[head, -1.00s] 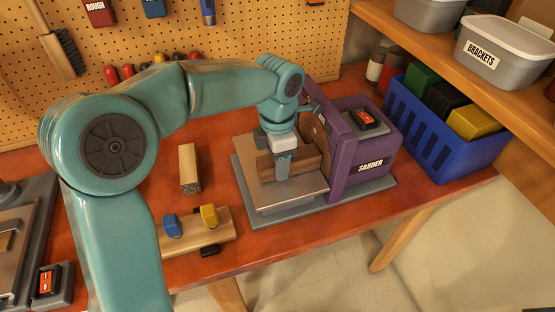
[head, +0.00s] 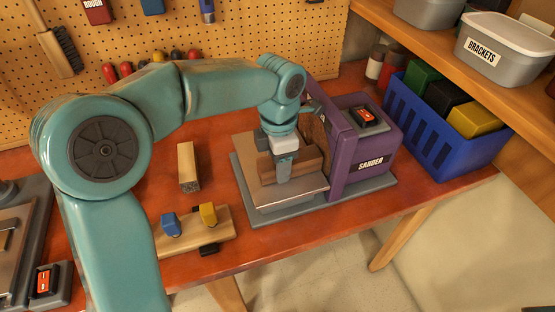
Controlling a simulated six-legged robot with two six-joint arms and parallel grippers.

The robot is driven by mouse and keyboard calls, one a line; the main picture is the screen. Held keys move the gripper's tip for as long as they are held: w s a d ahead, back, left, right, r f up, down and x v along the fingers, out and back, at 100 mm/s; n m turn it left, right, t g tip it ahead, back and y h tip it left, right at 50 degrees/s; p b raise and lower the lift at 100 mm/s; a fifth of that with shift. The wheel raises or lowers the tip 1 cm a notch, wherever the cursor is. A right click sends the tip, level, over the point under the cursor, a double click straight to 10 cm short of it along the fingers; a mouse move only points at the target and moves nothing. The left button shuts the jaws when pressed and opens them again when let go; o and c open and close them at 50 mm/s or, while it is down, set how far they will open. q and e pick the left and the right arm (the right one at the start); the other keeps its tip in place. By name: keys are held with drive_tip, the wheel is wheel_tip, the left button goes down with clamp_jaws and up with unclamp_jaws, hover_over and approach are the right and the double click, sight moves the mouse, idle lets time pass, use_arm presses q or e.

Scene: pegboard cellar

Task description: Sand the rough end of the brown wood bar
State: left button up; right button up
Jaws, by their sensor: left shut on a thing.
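My left gripper (head: 284,178) points down over the metal work table (head: 298,198) of the purple sander (head: 372,148). It is shut on the brown wood bar (head: 308,168), which lies low over that table. The bar's right end points toward the sander's brown abrasive disc (head: 313,130); I cannot tell whether it touches. The gripper hides the middle of the bar, and the bar's end face is not clear. A red switch (head: 367,117) is on top of the sander. My right gripper is not in view.
A light wood block (head: 188,168) lies left of the sander. A wooden board (head: 226,236) with a blue and a yellow piece is near the front edge. A blue crate (head: 438,136) stands right of the sander. Another machine (head: 22,240) is at far left.

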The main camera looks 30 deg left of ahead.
sight(260, 161)
use_arm(q)
drive_tip(key=shift+w+a+p, duration=0.3)
drive_tip(key=shift+w+a, duration=0.05)
drive_tip(key=shift+a, duration=0.05)
idle(0.8)
drive_tip(key=shift+s+a+f+b, duration=0.15)
drive_tip(key=shift+s+a+b, duration=0.25)
drive_tip(key=shift+a, duration=0.05)
drive_tip(key=shift+s+a+b, duration=0.35)
drive_tip(key=shift+s+a, duration=0.5)
drive_tip(key=shift+s, duration=0.2)
wheel_tip(260, 161, up, 10)
drive_tip(key=p, duration=0.7)
drive_tip(key=shift+f+p, duration=0.25)
drive_tip(key=shift+p, duration=0.1)
drive_tip(key=shift+f, duration=0.1)
